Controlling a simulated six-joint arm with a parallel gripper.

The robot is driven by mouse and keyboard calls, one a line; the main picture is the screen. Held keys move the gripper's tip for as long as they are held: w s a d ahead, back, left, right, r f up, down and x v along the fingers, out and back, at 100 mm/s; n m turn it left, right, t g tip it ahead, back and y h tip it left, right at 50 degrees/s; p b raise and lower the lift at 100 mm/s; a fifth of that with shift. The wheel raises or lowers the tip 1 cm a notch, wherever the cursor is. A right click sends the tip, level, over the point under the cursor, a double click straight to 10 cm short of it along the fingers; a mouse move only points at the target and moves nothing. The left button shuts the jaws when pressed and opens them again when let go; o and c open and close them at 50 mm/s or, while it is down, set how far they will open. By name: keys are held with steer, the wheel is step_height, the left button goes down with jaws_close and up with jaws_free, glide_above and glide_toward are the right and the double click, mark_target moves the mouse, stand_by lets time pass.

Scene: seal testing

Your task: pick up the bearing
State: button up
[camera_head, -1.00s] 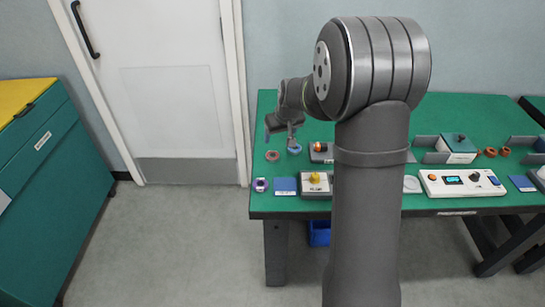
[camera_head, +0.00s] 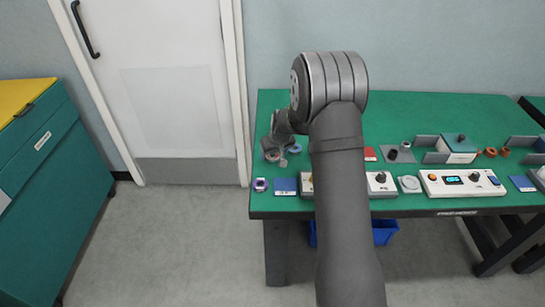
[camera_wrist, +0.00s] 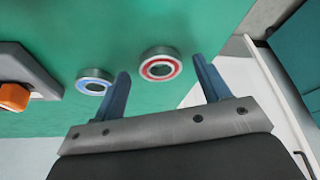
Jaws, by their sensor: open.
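Two ring-shaped bearings lie flat on the green table. In the wrist view the red-ringed bearing (camera_wrist: 160,68) appears between my gripper's fingertips (camera_wrist: 162,66), near their tips. The blue-ringed bearing (camera_wrist: 94,84) lies to its left, just outside the left finger. In the head view my gripper (camera_head: 281,161) is low over the table's left end, with the red-ringed bearing (camera_head: 271,156) partly hidden beside it. The blue-ringed bearing (camera_head: 295,149) is just to the right. My gripper is open and holds nothing.
A grey fixture with an orange part (camera_wrist: 14,97) stands left in the wrist view. A blue pad (camera_head: 285,186) and a small purple-and-white item (camera_head: 260,185) lie along the front edge. A white control box (camera_head: 460,184) stands further right. The table's left edge is close.

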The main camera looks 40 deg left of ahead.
steer(key=shift+a+f, duration=0.15)
steer(key=shift+f, duration=0.15)
steer(key=shift+c, duration=0.2)
steer(key=c, duration=1.1)
